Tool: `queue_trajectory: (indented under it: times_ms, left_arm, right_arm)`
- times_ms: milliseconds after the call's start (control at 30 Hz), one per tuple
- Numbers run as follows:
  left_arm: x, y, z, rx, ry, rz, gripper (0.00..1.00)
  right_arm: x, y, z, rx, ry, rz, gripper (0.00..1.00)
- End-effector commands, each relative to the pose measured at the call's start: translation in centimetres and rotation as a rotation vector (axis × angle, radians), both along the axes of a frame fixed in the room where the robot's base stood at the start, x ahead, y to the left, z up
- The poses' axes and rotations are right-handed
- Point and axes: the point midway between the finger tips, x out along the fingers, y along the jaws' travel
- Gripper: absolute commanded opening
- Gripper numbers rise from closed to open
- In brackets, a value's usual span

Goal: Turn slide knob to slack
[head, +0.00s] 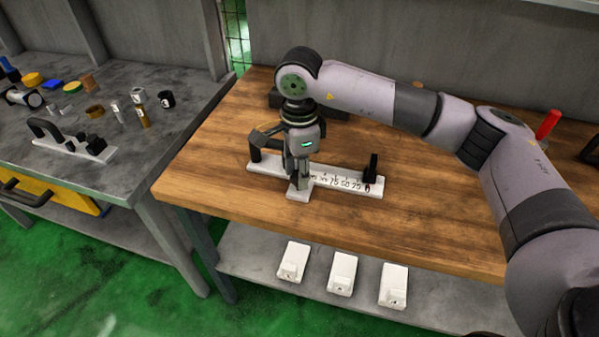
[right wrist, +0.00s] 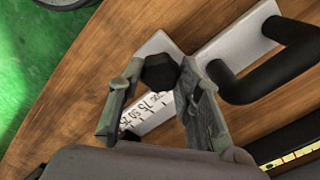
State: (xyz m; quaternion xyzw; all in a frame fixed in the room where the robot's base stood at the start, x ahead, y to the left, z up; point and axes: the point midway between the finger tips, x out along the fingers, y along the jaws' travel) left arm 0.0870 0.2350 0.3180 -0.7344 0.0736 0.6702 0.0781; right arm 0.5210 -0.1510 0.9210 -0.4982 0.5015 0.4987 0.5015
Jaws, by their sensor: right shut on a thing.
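A white slide device (head: 345,187) lies on the wooden table, with a printed scale on which 75, 50 and 25 can be made out. A black bent handle (right wrist: 275,72) stands at one end, and a black upright piece (head: 373,167) at the other. A white slider block (head: 296,194) sits across the base under my gripper. My right gripper (head: 299,180) points down and is shut on the dark slide knob (right wrist: 160,72), which shows between its fingertips in the right wrist view. The knob is hidden in the head view. My left gripper is out of view.
Several white boxes, one of them here (head: 341,273), stand on the shelf below the table's front edge. A red-handled tool (head: 548,124) is at the back right. A grey bench (head: 90,165) with small parts stands left. The table's front strip is clear.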

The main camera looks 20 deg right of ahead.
Motion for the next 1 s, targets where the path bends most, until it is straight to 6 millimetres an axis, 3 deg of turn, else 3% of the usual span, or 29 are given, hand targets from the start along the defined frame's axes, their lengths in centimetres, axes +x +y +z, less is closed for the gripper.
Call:
queue_trajectory:
  times_ms: [367,400,667,1000]
  left_arm:
    - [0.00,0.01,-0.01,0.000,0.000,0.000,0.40]
    - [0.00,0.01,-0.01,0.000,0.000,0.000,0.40]
    - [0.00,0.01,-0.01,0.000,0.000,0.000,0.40]
    - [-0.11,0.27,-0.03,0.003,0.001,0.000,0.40]
  right_arm:
    - [0.02,0.03,0.09,0.001,-0.001,0.003,0.04]
    - [0.02,0.03,0.09,0.001,-0.001,0.003,0.35]
    - [0.01,0.01,0.04,0.000,-0.001,0.002,0.52]
    - [0.03,0.00,0.26,0.000,-0.001,0.001,0.53]
